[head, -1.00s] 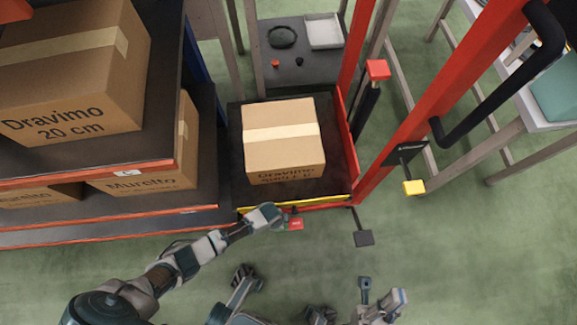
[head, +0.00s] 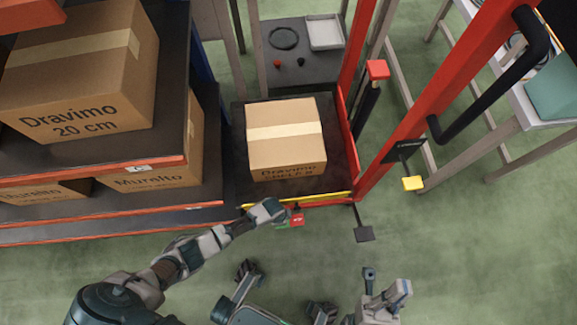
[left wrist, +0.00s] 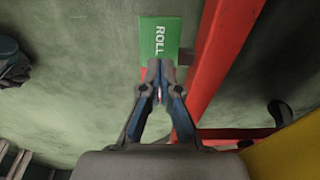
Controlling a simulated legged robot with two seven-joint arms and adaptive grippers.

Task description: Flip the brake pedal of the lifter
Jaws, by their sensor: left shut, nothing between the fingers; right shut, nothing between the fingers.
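The brake pedal of the lifter is a small plate at the foot of the lifter's front edge. In the head view its red part (head: 297,219) shows just right of my left gripper (head: 282,217), with a thin green strip beside it. In the left wrist view its green face (left wrist: 160,38) reads "ROLL", with a bit of red near the fingertips. My left gripper, also in the left wrist view (left wrist: 154,66), is shut and empty, its tips at the pedal; contact is hard to tell. My right gripper (head: 369,274) is shut and empty, low in the picture.
The lifter's red frame (head: 402,140) stands right of a box (head: 285,138) on its dark platform. A black pedal (head: 364,234) and yellow-tipped lever (head: 413,184) stick out at right. A loaded shelf (head: 90,175) stands left. The green floor in front is open.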

